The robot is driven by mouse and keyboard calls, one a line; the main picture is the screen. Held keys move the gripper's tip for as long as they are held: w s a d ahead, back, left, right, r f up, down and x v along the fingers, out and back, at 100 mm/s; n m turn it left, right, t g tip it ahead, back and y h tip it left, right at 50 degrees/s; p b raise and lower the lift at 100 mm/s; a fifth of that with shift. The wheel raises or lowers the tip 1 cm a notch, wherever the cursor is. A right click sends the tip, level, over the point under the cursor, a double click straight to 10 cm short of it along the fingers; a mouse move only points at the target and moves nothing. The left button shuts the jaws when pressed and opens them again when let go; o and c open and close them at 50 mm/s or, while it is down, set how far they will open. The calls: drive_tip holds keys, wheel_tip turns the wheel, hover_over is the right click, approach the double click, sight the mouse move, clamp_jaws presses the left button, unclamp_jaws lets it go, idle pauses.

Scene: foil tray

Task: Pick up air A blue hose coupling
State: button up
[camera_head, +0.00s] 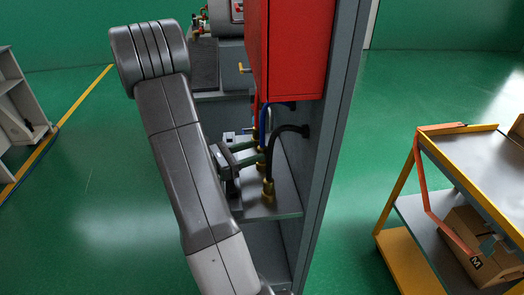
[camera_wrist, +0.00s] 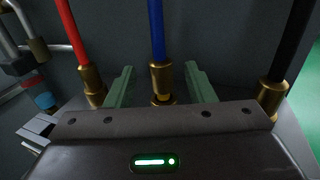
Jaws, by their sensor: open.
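The blue hose (camera_wrist: 158,35) hangs down and ends in a brass coupling (camera_wrist: 161,77), right above another brass fitting (camera_wrist: 163,99). My gripper (camera_wrist: 161,76) is open. Its green fingers stand left and right of the blue hose's coupling, with a visible gap on each side. The lower part of the fitting is hidden behind the gripper body. In the head view, my gripper (camera_head: 259,152) reaches from the left into the cabinet, and the blue hose (camera_head: 263,122) shows near its fingertips.
A red hose (camera_wrist: 72,35) with a brass coupling is left of the fingers, and a black hose (camera_wrist: 292,45) with one is on the right. The red box (camera_head: 292,50) hangs above, beside the grey side panel (camera_head: 338,130). A cart (camera_head: 470,160) stands at right.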

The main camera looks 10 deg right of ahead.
sight(262, 149)
drive_tip(key=shift+f+p+x, duration=0.2)
drive_tip(key=shift+p+x, duration=0.2)
drive_tip(key=shift+x, duration=1.55)
drive_tip(key=c, duration=1)
drive_tip(key=shift+c, duration=0.2)
wheel_tip(262, 149, up, 9)
drive_tip(key=shift+r, duration=0.25)
wheel_tip(262, 149, up, 6)
drive_tip(key=p, duration=0.3)
drive_tip(key=shift+f+p, duration=0.2)
drive_tip(key=shift+p, duration=0.15)
